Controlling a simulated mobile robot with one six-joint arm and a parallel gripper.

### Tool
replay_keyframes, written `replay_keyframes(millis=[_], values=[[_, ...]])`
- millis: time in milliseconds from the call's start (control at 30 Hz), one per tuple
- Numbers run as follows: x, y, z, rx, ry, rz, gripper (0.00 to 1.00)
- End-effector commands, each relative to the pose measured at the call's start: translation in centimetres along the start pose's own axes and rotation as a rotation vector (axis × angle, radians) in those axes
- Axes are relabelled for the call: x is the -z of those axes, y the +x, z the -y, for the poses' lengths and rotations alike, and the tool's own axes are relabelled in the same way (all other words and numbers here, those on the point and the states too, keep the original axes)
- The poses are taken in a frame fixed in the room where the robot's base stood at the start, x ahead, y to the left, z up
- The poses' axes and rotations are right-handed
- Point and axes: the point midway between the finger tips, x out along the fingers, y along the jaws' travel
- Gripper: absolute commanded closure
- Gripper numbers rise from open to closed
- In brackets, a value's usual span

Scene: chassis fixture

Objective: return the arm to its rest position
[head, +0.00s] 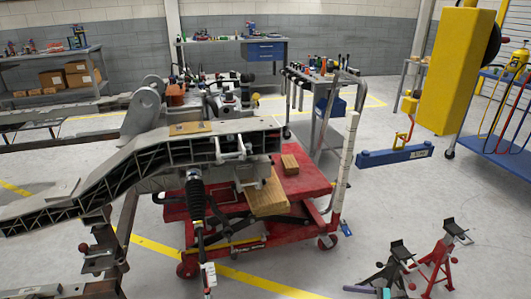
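No part that I can make out as my arm or my gripper shows in the head view. Whether the gripper is open or shut is hidden from me. The grey cast chassis part (110,180) spans the left and middle of the view. A black bellows and shaft (196,200) hang at its front.
A red lift cart (305,183) with wood blocks (266,198) stands under the chassis. Red and black stands (437,262) are on the floor at lower right. A yellow hoist (453,70) with a blue beam (395,155) stands at right. Floor between them is clear.

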Motion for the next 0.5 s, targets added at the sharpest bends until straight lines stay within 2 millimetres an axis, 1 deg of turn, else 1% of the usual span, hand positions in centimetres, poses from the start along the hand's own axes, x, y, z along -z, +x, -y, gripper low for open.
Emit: replay_keyframes(millis=[33,200,367,500], values=[[-1.3,1.7,-1.1,-0.035,-0.002,-0.017,0.14],[-2.4,6.3,-4.3,-0.142,-0.018,-0.084,0.14],[-3.4,10.0,-7.8,-0.245,-0.046,-0.153,0.14],[-4.0,12.8,-11.3,-0.34,-0.082,-0.218,0.14]])
